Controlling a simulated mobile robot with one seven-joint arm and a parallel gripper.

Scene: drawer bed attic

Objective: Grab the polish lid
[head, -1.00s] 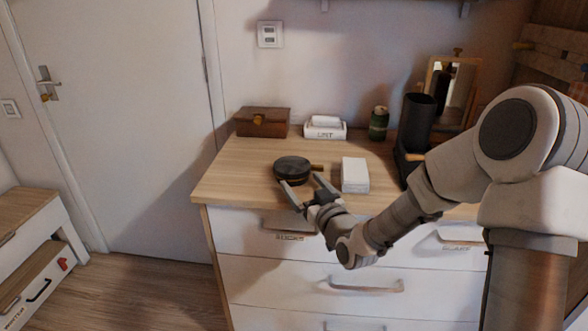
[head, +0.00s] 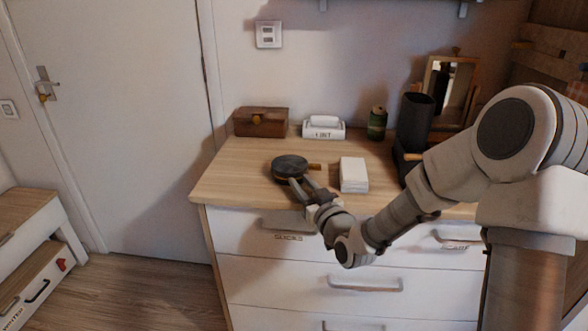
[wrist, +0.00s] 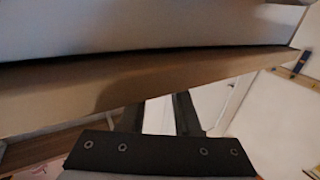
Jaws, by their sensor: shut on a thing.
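The polish tin is a low, dark round tin on the wooden dresser top near its front edge, in the head view. Its dark lid (head: 290,163) faces up, and a small brass-coloured piece sticks out at the right. My gripper (head: 299,182) reaches in from the front right, low over the dresser's front edge. Its two fingers are close together and shut on the front side of the lid. The exact contact is too small to make out. In the wrist view the fingers (wrist: 160,108) show dark at the lower middle, and the lid cannot be made out there.
A white block (head: 353,174) stands just right of the tin. Behind are a brown box (head: 261,121), a white labelled tray (head: 323,132), a green can (head: 377,123), a black cylinder (head: 415,122) and a mirror (head: 459,82). The dresser top (head: 228,177) is clear at left.

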